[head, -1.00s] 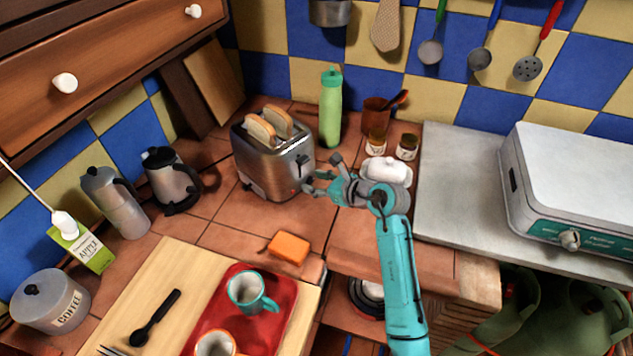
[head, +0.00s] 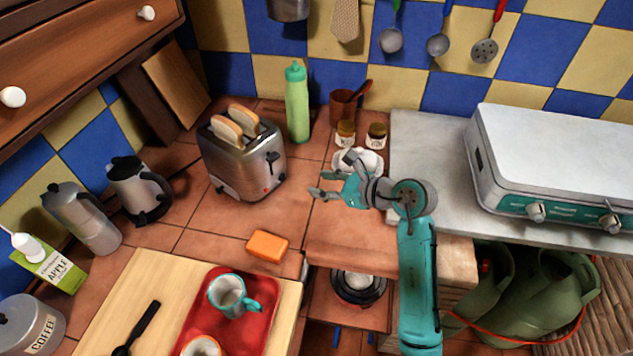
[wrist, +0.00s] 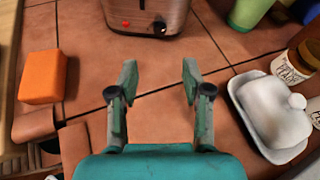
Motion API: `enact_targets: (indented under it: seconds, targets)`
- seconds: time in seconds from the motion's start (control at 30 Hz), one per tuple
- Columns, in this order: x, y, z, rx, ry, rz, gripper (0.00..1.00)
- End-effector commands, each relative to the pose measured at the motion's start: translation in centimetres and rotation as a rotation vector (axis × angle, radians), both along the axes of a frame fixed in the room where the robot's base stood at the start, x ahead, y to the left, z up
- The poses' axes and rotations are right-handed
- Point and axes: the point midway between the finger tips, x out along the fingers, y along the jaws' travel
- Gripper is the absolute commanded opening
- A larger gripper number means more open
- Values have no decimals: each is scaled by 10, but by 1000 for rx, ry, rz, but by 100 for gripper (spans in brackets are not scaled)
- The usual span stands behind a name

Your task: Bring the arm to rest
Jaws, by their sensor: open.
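My gripper (head: 322,193) is open and empty above the tiled counter, to the right of the toaster. In the wrist view my gripper (wrist: 157,80) shows two separate fingers with only counter tiles between them. The steel toaster (head: 243,160) holds two bread slices and stands ahead of the fingers; its lower front also shows in the wrist view (wrist: 150,14). A white butter dish (head: 369,160) is behind my gripper, partly hidden by it in the head view. In the wrist view the dish (wrist: 270,110) lies to the right of the fingers, apart from them.
An orange sponge (head: 267,246) lies on the counter near a wooden board (head: 128,290). On the board is a red tray (head: 257,330) with a teal mug (head: 232,295). A green bottle (head: 298,108) and two small jars (head: 376,136) stand near the wall. A white stove (head: 560,150) is at right.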

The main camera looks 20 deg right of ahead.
Motion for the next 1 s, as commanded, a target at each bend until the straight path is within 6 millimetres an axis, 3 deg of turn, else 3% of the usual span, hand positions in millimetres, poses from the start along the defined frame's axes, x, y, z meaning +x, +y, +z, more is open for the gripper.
enact_targets:
  seconds: [0.47,0.57,0.77,1.0]
  targets:
    - [0,0,0,2,0,1,49]
    - [-5,8,-3,34,0,9,49]
    - [-45,62,-11,290,-1,59,49]
    - [-119,122,-2,769,45,92,49]
